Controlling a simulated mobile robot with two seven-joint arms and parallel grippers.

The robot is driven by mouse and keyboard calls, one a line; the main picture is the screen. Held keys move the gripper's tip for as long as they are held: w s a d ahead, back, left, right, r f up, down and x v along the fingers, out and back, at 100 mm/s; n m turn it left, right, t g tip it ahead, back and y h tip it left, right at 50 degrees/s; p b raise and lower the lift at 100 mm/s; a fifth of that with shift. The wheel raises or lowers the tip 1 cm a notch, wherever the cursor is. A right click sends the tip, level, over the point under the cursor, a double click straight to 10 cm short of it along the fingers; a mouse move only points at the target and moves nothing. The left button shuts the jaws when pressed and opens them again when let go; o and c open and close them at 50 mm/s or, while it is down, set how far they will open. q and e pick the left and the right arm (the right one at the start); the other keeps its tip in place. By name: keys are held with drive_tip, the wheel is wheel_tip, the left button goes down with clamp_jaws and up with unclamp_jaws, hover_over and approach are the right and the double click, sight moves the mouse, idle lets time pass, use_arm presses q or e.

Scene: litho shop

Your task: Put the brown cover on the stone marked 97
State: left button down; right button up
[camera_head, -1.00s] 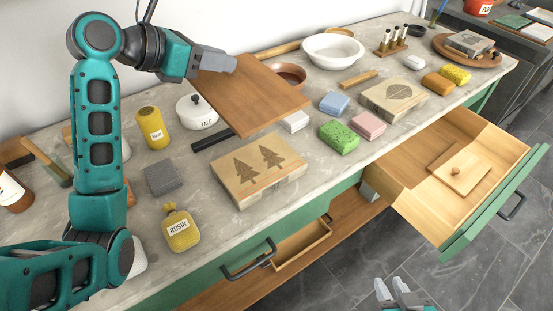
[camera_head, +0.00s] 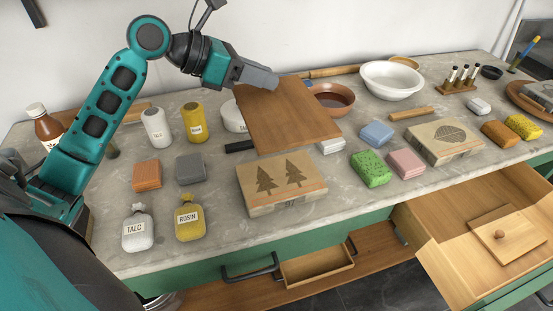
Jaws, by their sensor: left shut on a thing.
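My left gripper (camera_head: 262,80) is shut on the far edge of a flat brown wooden cover (camera_head: 288,115). The cover is held tilted above the counter, behind the stone with two trees (camera_head: 281,186). A second pale stone, with a leaf picture (camera_head: 445,140), lies to the right on the counter. A third, grey stone (camera_head: 543,92) lies on a round wooden tray at the right edge, partly cut off. My right gripper is not in view.
A white lidded pot (camera_head: 233,117) and a brown bowl (camera_head: 332,99) are partly behind the cover. Bottles, bags and sponges surround the stones on the counter (camera_head: 85,232). An open drawer (camera_head: 470,262) at the right holds a small wooden lid (camera_head: 507,236).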

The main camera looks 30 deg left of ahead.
use_arm(q)
wheel_tip(320, 180, down, 18)
drive_tip(key=b, duration=0.3)
drive_tip(key=shift+r, duration=0.15)
drive_tip(key=c, duration=0.9)
unclamp_jaws()
drive_tip(key=shift+c, duration=0.2)
drive_tip(key=shift+a+r, duration=0.1)
drive_tip(key=p+v, duration=0.1)
drive_tip(key=v, duration=1.1)
